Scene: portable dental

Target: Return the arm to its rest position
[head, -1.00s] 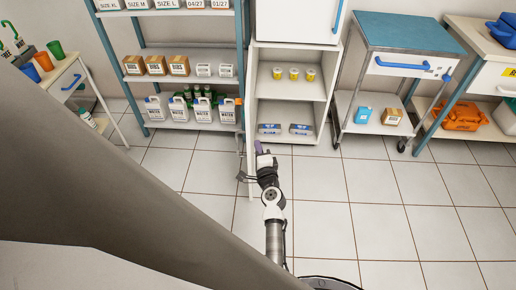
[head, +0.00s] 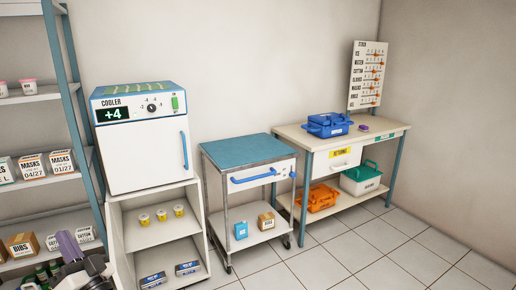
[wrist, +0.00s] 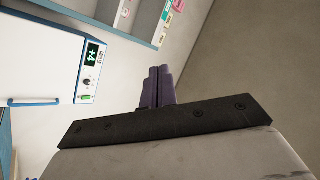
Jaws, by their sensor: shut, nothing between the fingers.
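My gripper (head: 70,246) shows at the lower left of the head view, in front of the shelf rack. Its purple fingers point up. In the wrist view my gripper (wrist: 159,80) has its fingers pressed together, with nothing between them. The arm below it is mostly cut off by the bottom edge of the head view.
A white cooler (head: 150,155) stands on an open cabinet (head: 155,235) just right of my gripper. A shelf rack (head: 75,90) with boxes is at the left. A teal-topped cart (head: 240,150) and a bench (head: 385,135) stand farther right. The floor (head: 400,255) at front right is clear.

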